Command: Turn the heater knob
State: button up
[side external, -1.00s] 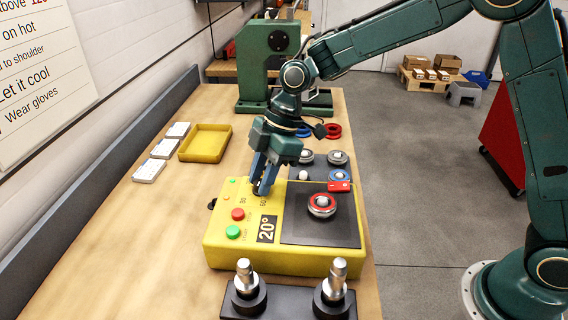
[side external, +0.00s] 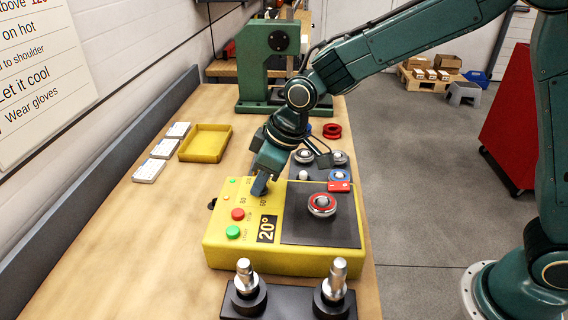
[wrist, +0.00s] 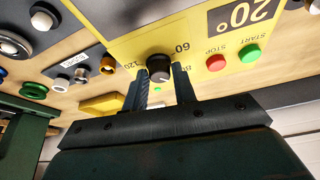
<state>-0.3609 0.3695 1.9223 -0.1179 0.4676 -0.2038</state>
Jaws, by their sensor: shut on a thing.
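The yellow heater (side external: 285,259) stands on the bench, with a dark plate on its right half and a display reading 20°. Its black knob (wrist: 159,68) shows in the wrist view, among the printed numbers 60, 80 and 120. My gripper (wrist: 162,78) is shut on the knob, one finger on each side of it. In the side view my gripper (side external: 259,187) points down at the heater's far left part and hides the knob. The red STOP button (side external: 238,214) and green START button (side external: 233,232) are nearer the camera.
A red-rimmed ring part (side external: 321,205) sits on the dark plate. Two metal posts (side external: 245,275) stand in front of the heater. Several round parts lie just behind it. A yellow tray (side external: 206,142) and white cards (side external: 150,171) lie at left. The bench's left front is clear.

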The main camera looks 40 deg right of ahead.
dwell(0.5)
jog(key=o, duration=1)
jog(key=v, duration=1.4)
jog(key=s+d+m+t+h, duration=0.1)
jog(key=s+d+m, duration=0.2)
jog(key=s+d, duration=0.5)
jog(key=s+d+m+t+h, duration=0.1)
jog(key=s+d+m, duration=0.3)
jog(key=s+d, duration=0.4)
jog(key=s, duration=0.6)
jog(key=shift+s+d+f+h, duration=0.25)
jog(key=shift+d+f+h, duration=0.05)
jog(key=shift+f+h, duration=0.1)
